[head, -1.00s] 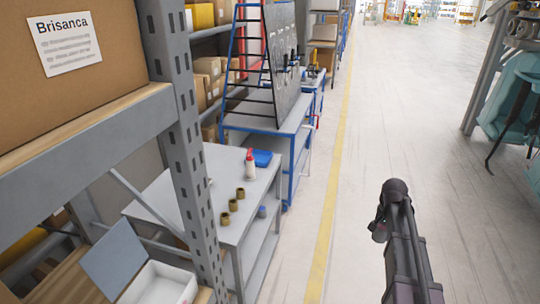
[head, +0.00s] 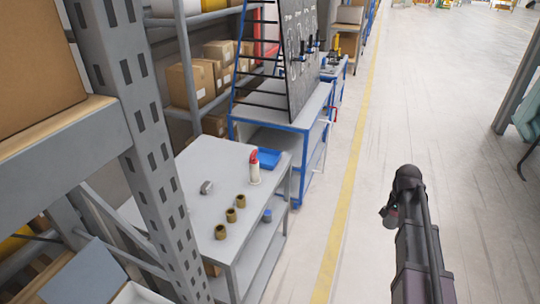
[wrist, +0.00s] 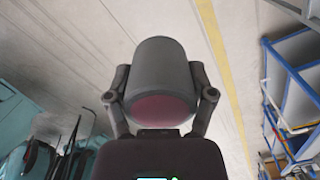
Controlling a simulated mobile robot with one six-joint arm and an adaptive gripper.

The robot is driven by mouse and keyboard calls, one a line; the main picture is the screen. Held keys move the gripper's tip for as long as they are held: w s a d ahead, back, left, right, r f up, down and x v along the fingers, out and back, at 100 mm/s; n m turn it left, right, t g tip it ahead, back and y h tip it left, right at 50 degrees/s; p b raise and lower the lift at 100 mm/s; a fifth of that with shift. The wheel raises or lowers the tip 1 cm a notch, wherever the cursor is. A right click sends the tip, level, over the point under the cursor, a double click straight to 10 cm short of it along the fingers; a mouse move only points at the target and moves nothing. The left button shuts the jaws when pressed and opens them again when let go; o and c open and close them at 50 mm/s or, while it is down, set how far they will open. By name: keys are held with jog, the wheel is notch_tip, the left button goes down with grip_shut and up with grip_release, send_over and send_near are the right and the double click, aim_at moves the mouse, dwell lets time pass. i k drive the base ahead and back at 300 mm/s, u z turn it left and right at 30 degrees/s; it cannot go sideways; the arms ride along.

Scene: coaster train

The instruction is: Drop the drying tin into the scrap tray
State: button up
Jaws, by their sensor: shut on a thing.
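In the wrist view a dark grey cylinder with a maroon end, which looks like the tin (wrist: 162,75), sits between the two fingers of my gripper (wrist: 160,98). My gripper is shut on it, one finger on each side. In the head view my gripper (head: 392,212) is at the lower right, held over the aisle floor, with the dark tin (head: 408,176) at its end. My gripper is well to the right of the table.
A shelf post (head: 140,140) stands in front at left. A blue-framed bench (head: 285,105) stands behind. The aisle at right is clear.

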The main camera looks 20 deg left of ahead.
aim_at(269, 160)
jog(key=u, duration=0.2)
jog(key=i, duration=0.65)
jog(key=u, duration=0.6)
jog(key=i, duration=0.7)
jog(key=u, duration=0.35)
